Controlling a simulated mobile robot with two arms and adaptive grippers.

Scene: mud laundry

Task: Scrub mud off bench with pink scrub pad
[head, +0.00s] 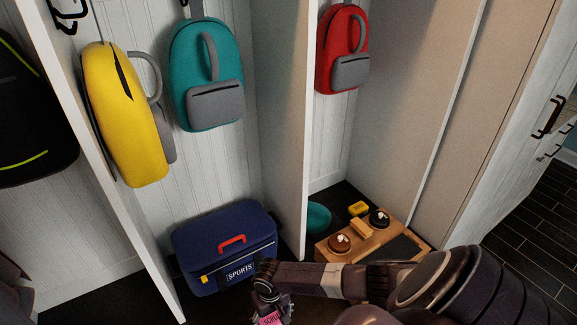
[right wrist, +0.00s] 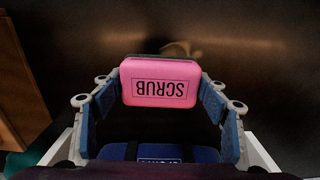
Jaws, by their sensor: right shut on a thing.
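The pink scrub pad (right wrist: 160,80) has a dark back layer and the word SCRUB, upside down in the right wrist view. My right gripper (right wrist: 160,98) is shut on it, with a blue-padded finger at each side. In the head view the right gripper (head: 268,298) is at the bottom middle, with a bit of pink pad (head: 269,319) showing. The dark bench (right wrist: 75,45) lies beyond the pad; I cannot tell whether they touch. A faint brown mud smear (right wrist: 183,47) shows just past the pad's far edge. My left gripper is out of view.
A navy sports bag (head: 222,240) stands close behind the right gripper. A wooden caddy (head: 340,256) with brushes, a yellow block (head: 358,208) and a teal item (head: 318,217) are in the right cubby. Yellow (head: 118,120), teal (head: 205,70) and red (head: 340,45) backpacks hang above.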

